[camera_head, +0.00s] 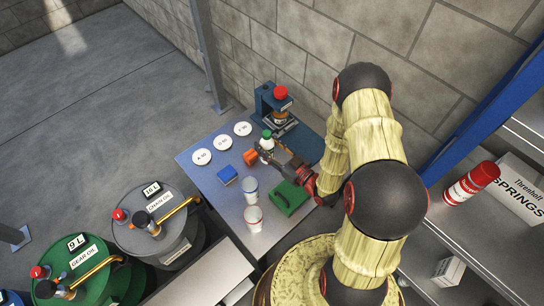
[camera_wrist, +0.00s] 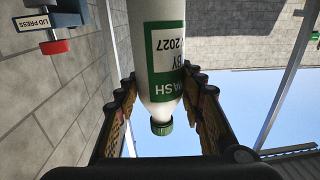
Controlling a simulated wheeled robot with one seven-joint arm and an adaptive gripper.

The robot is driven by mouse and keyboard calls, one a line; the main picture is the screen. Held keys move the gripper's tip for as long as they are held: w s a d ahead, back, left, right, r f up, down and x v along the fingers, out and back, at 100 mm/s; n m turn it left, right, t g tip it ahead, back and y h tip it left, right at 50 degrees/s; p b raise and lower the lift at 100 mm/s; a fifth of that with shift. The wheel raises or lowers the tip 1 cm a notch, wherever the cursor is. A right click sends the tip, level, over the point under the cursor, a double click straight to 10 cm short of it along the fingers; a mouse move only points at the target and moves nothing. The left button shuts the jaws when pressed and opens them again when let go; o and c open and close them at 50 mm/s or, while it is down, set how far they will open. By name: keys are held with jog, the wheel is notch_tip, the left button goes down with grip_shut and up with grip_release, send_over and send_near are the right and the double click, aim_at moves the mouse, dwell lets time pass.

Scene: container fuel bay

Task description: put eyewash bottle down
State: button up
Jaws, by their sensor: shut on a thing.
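The eyewash bottle (camera_head: 266,144) is white with a green cap and stands upright at the table's (camera_head: 228,212) far part. My gripper (camera_head: 270,153) reaches it from the right and is shut on it. In the wrist view the bottle (camera_wrist: 160,75) hangs cap-down in the inverted picture, its green and white label between the fingers (camera_wrist: 160,110). Its base is out of the wrist frame. I cannot tell whether its base touches the table.
A blue lid press (camera_head: 270,104) with a red knob stands behind. Three white labelled discs (camera_head: 222,142) lie left. Drums (camera_head: 160,225) stand left of the table.

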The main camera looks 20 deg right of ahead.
aim_at(270, 149)
jog(key=s+f+n+g+y, duration=0.1)
jog(key=s+n+g+y, duration=0.25)
jog(key=s, duration=0.35)
jog(key=shift+m+t+y, duration=0.25)
jog(key=shift+t+y, duration=0.1)
jog(key=w+f+b, duration=0.1)
jog(key=w, duration=0.2)
jog(key=w+d+f+b, duration=0.1)
jog(key=w+f, duration=0.1)
jog(key=w+f+b, duration=0.1)
jog(key=w, duration=0.2)
jog(key=shift+w+d+f, duration=0.3)
jog(key=shift+f, duration=0.1)
jog(key=shift+w+d+f+b, duration=0.2)
jog(key=shift+w+f+b, duration=0.5)
jog(key=shift+f, duration=0.65)
jog(key=shift+w+d+f+b, duration=0.15)
jog(key=shift+w+f+b, duration=0.55)
jog(key=shift+f, duration=0.65)
jog(key=shift+w+d+f+b, duration=0.2)
jog(key=shift+w+f+b, duration=0.45)
jog(key=shift+f, duration=0.7)
jog(key=shift+w, duration=0.1)
jog(key=shift+f, duration=0.2)
jog(key=o, duration=1.2)
jog(key=shift+o, duration=0.8)
